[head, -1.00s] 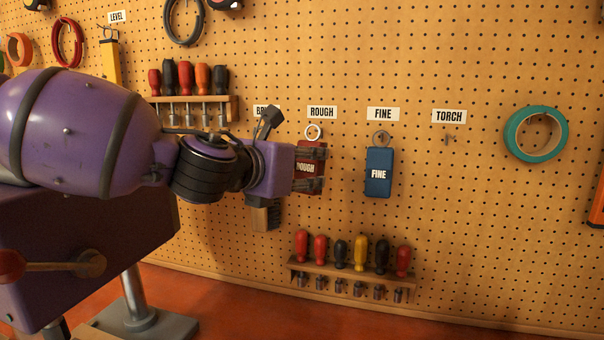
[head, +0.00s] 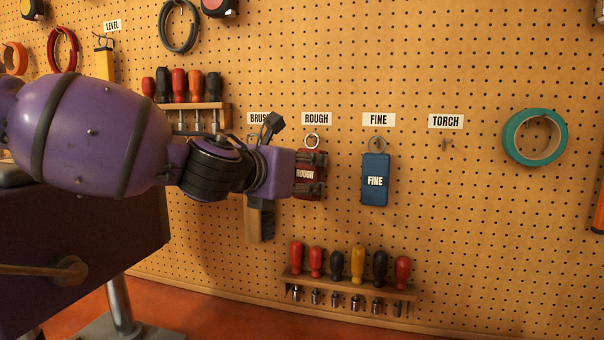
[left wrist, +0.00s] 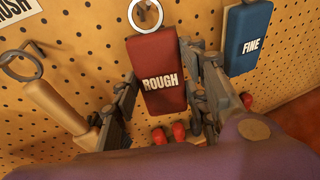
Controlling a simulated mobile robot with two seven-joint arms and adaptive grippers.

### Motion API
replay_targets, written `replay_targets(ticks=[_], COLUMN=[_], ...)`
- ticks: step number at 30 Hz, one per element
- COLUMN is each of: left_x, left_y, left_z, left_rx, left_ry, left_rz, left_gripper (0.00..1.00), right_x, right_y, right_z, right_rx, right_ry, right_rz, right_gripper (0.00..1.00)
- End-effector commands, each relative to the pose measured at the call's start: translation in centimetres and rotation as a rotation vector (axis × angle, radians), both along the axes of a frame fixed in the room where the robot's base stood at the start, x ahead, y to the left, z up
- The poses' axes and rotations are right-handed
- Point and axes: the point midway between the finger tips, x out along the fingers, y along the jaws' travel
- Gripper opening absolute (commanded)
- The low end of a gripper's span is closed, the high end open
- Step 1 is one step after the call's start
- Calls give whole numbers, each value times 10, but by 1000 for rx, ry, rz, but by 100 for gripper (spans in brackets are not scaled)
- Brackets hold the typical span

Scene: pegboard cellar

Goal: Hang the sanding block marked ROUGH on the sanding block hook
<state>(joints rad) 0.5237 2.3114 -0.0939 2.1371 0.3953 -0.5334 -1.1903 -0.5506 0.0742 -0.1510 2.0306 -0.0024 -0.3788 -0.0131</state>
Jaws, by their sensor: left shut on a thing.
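The red sanding block marked ROUGH (head: 308,176) hangs upright below the ROUGH label (head: 316,118), close to the pegboard. My left gripper (head: 318,174) is shut on it, fingers on its two sides in the left wrist view (left wrist: 162,88). The block's pale ring (head: 312,141) stands at its top, just under the label. In the left wrist view a small metal hook (left wrist: 151,7) shows at the ring (left wrist: 134,18); I cannot tell whether the ring is around it. My right gripper is not in view.
The blue FINE block (head: 375,180) hangs to the right. A wooden brush (head: 254,220) hangs close on the left, partly behind my gripper. A screwdriver rack (head: 350,287) is below. The TORCH hook (head: 446,144) is empty, with bare pegboard around it.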

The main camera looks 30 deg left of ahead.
Motion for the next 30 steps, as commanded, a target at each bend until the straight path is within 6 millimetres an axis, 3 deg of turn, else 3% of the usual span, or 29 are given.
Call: replay_targets(ticks=[14,15,18,19,30], left_x=[0,0,0,0,-1], left_y=[0,0,0,0,0], left_z=[1,1,1,1,1], left_rx=[1,1,1,1,1], left_ry=[-1,-1,-1,-1,0], left_rz=[0,0,0,0,0], left_gripper=[0,47,60,63,63], right_x=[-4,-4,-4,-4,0], right_y=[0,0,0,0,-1], right_z=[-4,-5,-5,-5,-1], right_rx=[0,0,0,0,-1], right_ry=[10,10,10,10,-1], right_rz=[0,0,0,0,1], right_gripper=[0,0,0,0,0])
